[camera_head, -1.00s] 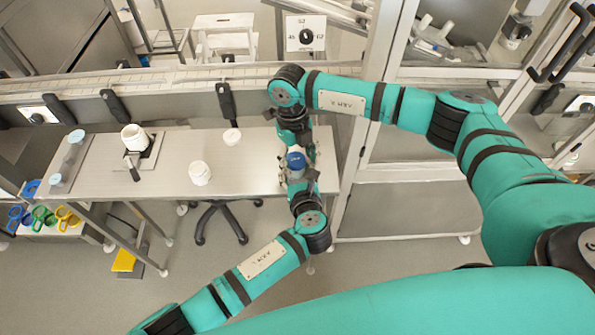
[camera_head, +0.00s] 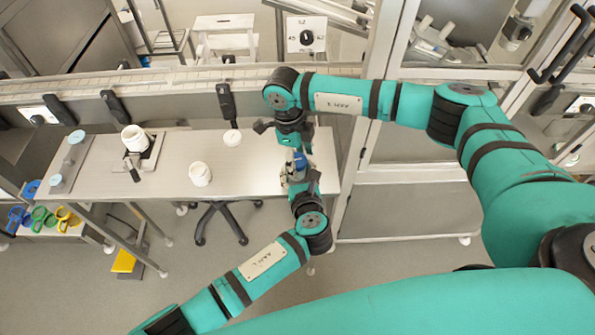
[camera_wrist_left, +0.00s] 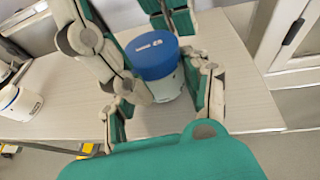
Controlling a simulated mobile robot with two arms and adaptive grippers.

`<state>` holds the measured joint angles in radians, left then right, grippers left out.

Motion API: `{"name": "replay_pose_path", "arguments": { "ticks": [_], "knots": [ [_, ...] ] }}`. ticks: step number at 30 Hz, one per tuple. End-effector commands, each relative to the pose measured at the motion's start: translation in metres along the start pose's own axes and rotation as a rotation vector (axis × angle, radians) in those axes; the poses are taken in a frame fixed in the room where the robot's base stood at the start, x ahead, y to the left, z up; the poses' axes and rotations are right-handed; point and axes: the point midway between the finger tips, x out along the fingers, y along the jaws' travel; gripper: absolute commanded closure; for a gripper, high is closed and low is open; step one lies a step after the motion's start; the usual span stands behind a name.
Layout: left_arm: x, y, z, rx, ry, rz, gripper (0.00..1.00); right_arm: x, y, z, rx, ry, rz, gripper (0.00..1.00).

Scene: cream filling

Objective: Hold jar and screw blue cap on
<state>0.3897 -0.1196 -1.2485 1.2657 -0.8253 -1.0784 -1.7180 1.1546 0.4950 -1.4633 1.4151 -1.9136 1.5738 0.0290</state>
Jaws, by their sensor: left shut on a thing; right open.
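A white jar (camera_wrist_left: 165,88) with a blue cap (camera_wrist_left: 152,54) resting on its top stands upright in the left wrist view. My left gripper (camera_wrist_left: 162,98) is shut on the jar, with a finger on each side of its body. Fingers of my right gripper reach in from the top of that view around the cap and look spread. In the head view the blue cap (camera_head: 299,160) shows partly between the two grippers, at the table's right end. My right gripper (camera_head: 290,140) is open just above it. How tightly the cap sits cannot be told.
The metal table (camera_head: 245,178) carries a white jar (camera_head: 200,174), a white jar on a dark stand (camera_head: 133,138) and a small white lid (camera_head: 232,137). A tray (camera_head: 65,160) with pale blue round pieces lies at the far left. The table's middle is mostly clear.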

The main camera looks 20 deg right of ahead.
Motion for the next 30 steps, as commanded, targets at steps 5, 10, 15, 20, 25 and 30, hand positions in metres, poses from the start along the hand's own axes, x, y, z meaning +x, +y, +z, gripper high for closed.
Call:
{"name": "replay_pose_path", "arguments": {
  "ticks": [5,10,15,20,25,30],
  "knots": [
    [-0.0001,-0.0002,0.0002,0.000,0.000,0.000,0.90,-0.0008,-0.0020,0.0008,-0.270,0.000,-0.042,0.34],
    [-0.0001,-0.0002,0.0001,0.000,0.000,0.000,0.90,-0.0005,-0.0034,0.0013,-0.411,0.000,-0.063,0.34],
    [-0.0001,-0.0002,0.0001,0.000,0.000,0.000,0.90,-0.0005,-0.0033,0.0014,-0.418,0.000,-0.064,0.34],
    [-0.0001,-0.0002,0.0001,0.000,0.000,0.000,0.90,-0.0007,-0.0035,0.0016,-0.450,0.000,-0.069,0.34],
    [-0.0001,-0.0001,0.0001,0.000,0.000,0.000,0.90,-0.0012,-0.0046,0.0030,-0.692,0.000,-0.107,0.34],
    [0.0001,0.0004,0.0000,0.000,0.000,0.001,0.90,-0.0011,-0.0058,0.0040,-0.883,0.001,-0.135,0.34]
  ]
}}
